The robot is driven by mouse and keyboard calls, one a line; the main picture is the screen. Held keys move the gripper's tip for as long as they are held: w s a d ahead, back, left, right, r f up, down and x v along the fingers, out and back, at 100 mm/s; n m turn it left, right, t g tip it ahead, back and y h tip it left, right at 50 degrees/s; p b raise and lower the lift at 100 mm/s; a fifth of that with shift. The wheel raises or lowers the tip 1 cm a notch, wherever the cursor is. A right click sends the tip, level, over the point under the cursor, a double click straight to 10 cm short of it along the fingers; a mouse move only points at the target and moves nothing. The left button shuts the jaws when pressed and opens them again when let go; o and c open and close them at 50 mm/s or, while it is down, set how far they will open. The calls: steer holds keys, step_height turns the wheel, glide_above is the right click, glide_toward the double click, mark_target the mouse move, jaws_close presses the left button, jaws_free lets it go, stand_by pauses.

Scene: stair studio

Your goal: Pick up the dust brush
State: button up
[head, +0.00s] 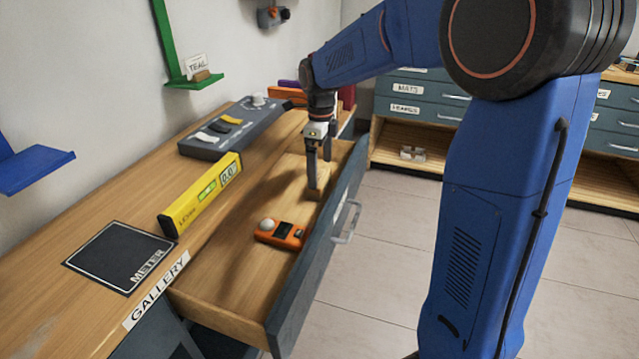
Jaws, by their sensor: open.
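A small tan wooden piece (319,181), which looks like the dust brush, is in the open drawer (228,290) near its front wall. Its bristles cannot be made out, and my gripper partly hides it. My gripper (318,160) points down into the drawer, right at the wooden piece, with its jaws open. I cannot tell from this view whether the fingers are around the piece or just above it.
An orange meter (281,234) with a white dome lies in the drawer, nearer me. A yellow level (200,194), a grey switch panel (229,128) and a black METER mat (119,257) are on the counter. The drawer front (318,262) stands out over clear floor.

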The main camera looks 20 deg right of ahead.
mark_target(319, 176)
step_height(319, 176, down, 4)
steer(key=shift+a, duration=0.15)
steer(key=c, duration=0.8)
steer(key=shift+o, duration=0.2)
steer(key=shift+r, duration=0.1)
step_height(319, 176, up, 10)
steer(key=shift+f, duration=0.1)
